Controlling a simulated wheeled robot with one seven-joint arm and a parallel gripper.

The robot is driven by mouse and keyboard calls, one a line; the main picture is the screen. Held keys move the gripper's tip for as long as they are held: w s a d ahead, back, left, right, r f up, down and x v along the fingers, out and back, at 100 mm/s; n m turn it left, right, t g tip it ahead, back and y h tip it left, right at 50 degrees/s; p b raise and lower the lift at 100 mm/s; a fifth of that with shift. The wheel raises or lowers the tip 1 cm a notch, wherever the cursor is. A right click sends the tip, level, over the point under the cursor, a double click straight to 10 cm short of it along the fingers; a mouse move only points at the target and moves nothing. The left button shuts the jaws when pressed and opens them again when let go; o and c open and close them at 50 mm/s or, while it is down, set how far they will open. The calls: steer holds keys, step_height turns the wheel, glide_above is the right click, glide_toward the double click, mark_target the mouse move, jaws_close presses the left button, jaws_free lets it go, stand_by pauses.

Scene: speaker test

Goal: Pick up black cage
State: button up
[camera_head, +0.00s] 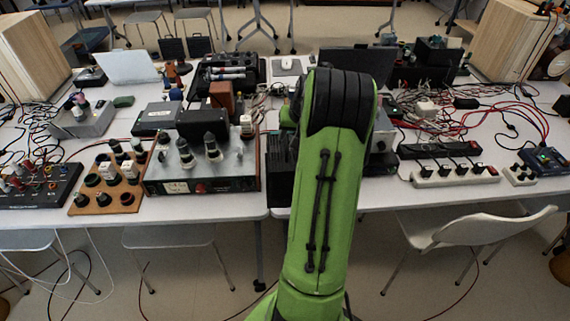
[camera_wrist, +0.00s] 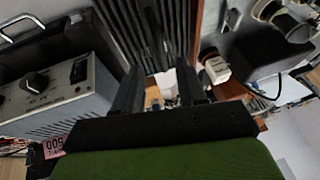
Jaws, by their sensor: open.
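A black, ribbed, cage-like object (camera_wrist: 150,35) fills the top middle of the wrist view, just beyond my fingers. A black slotted box (camera_head: 280,168), which looks like the same thing, stands at the table's front edge in the head view, partly hidden behind my green arm. My gripper (camera_wrist: 158,88) shows in the wrist view with its two dark fingers apart and nothing clearly held between them. Its fingertips overlap the ribbed object in the picture; I cannot tell whether they touch it. In the head view my arm hides the gripper.
A grey box with a dial (camera_wrist: 55,92) lies close on the left in the wrist view. An amplifier with tubes (camera_head: 205,168) stands left of the black box. A power strip (camera_head: 455,174) and cables lie to the right. The table (camera_head: 225,207) is crowded; chairs stand in front.

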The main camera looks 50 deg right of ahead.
mark_target(286, 143)
steer(key=b+x, duration=0.1)
steer(key=x, duration=0.4)
steer(key=shift+w+a+f, duration=0.1)
steer(key=shift+f, duration=0.15)
steer(key=shift+r, duration=0.15)
steer(key=shift+c, duration=0.9)
jaws_close()
